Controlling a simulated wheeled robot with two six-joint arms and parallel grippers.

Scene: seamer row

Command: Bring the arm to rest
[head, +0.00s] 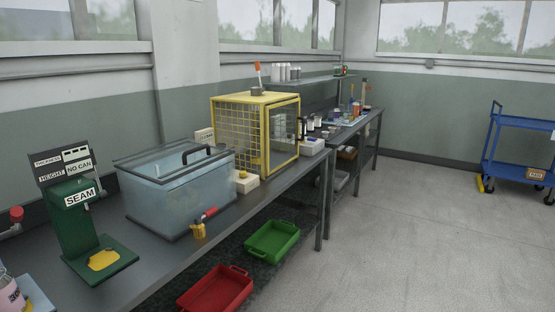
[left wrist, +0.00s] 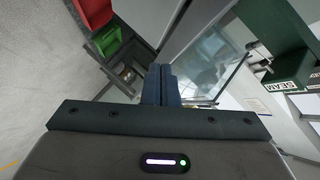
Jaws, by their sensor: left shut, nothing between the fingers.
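My left gripper (left wrist: 157,84) shows in the left wrist view with its two dark fingers together, and nothing is between them. The fingers point over the bench area, with the glass tank (left wrist: 212,62) beyond them to the right. The gripper appears apart from everything around it. Neither arm shows in the head view, and my right gripper is in neither view.
A long bench (head: 290,195) carries a green seamer (head: 75,205), a clear tank (head: 170,195) and a yellow cage (head: 240,135). Red (head: 215,292) and green (head: 271,241) trays sit low under it. A blue cart (head: 520,150) stands far right; the floor between is clear.

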